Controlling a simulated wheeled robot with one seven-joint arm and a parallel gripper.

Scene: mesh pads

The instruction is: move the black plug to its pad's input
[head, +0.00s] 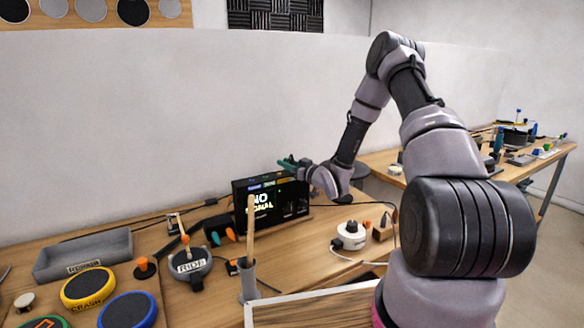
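Several round pads lie at the lower left: a yellow one marked CRASH (88,287), a blue one (128,311), a green one (46,322) cut by the picture's edge, and a dark one marked RIDE (190,263). I cannot single out the black plug for certain. A small black block (197,283) sits at the near edge of the RIDE pad, and a small dark piece with orange (235,266) lies right of it. My gripper (287,162) is small and partly hidden, above the black display box (272,205). I cannot tell whether its fingers are open or hold anything.
A grey tray (84,257) stands behind the pads. A white round device (351,236) with cables sits to the right. My arm hides much of the right side.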

